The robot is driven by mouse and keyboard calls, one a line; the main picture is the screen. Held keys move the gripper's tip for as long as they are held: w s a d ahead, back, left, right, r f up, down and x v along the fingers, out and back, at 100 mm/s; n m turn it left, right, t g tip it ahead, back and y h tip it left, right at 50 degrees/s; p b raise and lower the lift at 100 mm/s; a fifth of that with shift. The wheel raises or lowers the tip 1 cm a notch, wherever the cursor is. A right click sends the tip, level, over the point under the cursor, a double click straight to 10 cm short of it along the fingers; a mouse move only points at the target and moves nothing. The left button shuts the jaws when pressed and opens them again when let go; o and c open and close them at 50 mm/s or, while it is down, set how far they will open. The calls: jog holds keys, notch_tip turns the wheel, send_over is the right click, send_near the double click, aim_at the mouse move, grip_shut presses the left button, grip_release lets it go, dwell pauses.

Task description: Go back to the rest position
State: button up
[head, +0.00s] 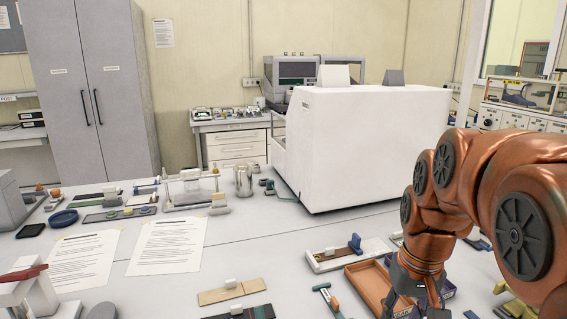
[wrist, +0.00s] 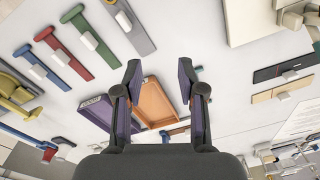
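My gripper (wrist: 160,88) is open and empty in the wrist view, its two dark fingers well apart. It hangs above the table (wrist: 215,40), over an orange tray (wrist: 157,103) and a purple tray (wrist: 98,112). In the head view my copper-coloured arm comes in from the right, and the gripper end is low down beside the brown tray (head: 367,283), partly cut off by the bottom edge. Nothing is held between the fingers.
A large white box-shaped machine (head: 365,145) stands on the table behind my arm. Colored strips with white blocks, such as a red one (wrist: 62,55), lie around. Two paper sheets (head: 168,245) lie at the left.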

jog(key=s+a+f+g+p, duration=0.1)
jog(key=s+f, duration=0.2)
jog(key=s, duration=0.6)
jog(key=s+a+f+g+p, duration=0.1)
jog(key=s+f, duration=0.1)
jog(key=s, duration=0.7)
jog(key=shift+s+f+n+p, duration=0.25)
jog(key=shift+f+n+p, duration=0.15)
jog(key=shift+a, duration=0.1)
dwell(0.8)
